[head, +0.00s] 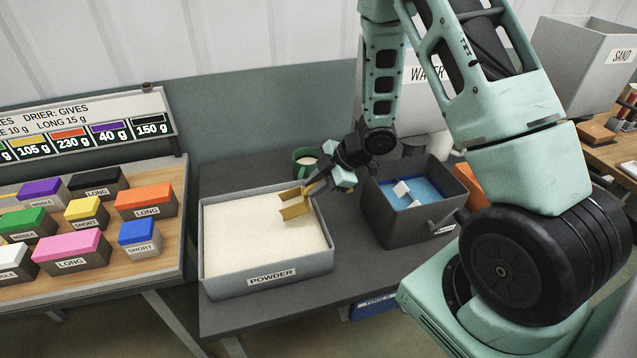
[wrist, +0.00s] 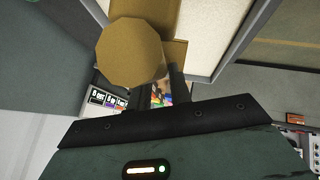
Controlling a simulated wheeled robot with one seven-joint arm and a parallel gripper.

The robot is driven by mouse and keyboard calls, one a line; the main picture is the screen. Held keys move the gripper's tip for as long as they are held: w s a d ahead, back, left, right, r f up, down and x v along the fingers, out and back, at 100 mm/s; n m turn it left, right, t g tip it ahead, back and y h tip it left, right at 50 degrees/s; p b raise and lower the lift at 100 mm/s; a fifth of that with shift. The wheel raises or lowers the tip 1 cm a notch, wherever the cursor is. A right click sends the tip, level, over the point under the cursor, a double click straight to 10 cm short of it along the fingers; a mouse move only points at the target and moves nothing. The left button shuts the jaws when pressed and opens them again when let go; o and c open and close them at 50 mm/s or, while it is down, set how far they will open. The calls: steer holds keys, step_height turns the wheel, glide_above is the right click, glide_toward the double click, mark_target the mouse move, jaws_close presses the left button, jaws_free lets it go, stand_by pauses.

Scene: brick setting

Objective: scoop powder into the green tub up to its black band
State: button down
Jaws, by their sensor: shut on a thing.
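My gripper (head: 341,178) is shut on a yellow-brown scoop (head: 296,203), which it holds at the right part of the powder tray (head: 270,278). The scoop also shows large in the wrist view (wrist: 130,52). White powder (head: 255,235) fills the tray with a nearly level surface. Whether the scoop touches the powder or holds any, I cannot tell. The green tub (head: 304,160) stands behind the tray, just left of my gripper, with pale contents visible inside. Its black band is not discernible at this size.
A grey bin with blue liquid (head: 408,221) and pale blocks stands right of the tray. Labelled coloured bricks (head: 72,247) lie on the left table below a sign board (head: 85,125). Grey WATER and SAND (head: 585,65) containers stand behind. Dark table top is clear in front of the tray's right side.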

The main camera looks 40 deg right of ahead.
steer(key=shift+w+a+r+g+h+p, duration=0.15)
steer(key=shift+w+a+r+h+p, duration=0.1)
steer(key=shift+a+p, duration=0.15)
steer(key=shift+w+a+r+g+h+p, duration=0.2)
steer(key=shift+a+h+p, duration=0.15)
steer(key=shift+a, duration=0.2)
steer(key=shift+w+a+r+g+h+p, duration=0.15)
steer(key=shift+w+a+r+h+p, duration=0.1)
steer(key=shift+a+p, duration=0.15)
steer(key=shift+w+a+r+g+h+p, duration=0.15)
steer(key=shift+w+a+h+p, duration=0.1)
steer(key=shift+a+p, duration=0.25)
steer(key=shift+w+a+r+g+h+p, duration=0.1)
steer(key=shift+w+a+h+p, duration=0.15)
steer(key=shift+a+p, duration=0.2)
steer(key=shift+w+a+r+g+h+p, duration=0.15)
steer(key=shift+w+a+h+p, duration=0.1)
steer(key=shift+a+p, duration=0.25)
step_height(320, 180, up, 3)
steer(key=t+y+b, duration=0.3)
steer(key=y+b, duration=0.1)
steer(key=y, duration=0.2)
steer(key=shift+b, duration=0.35)
steer(key=shift+r+m+t+y+p, duration=0.3)
steer(key=shift+r+y+p, duration=0.15)
steer(key=shift+r, duration=0.5)
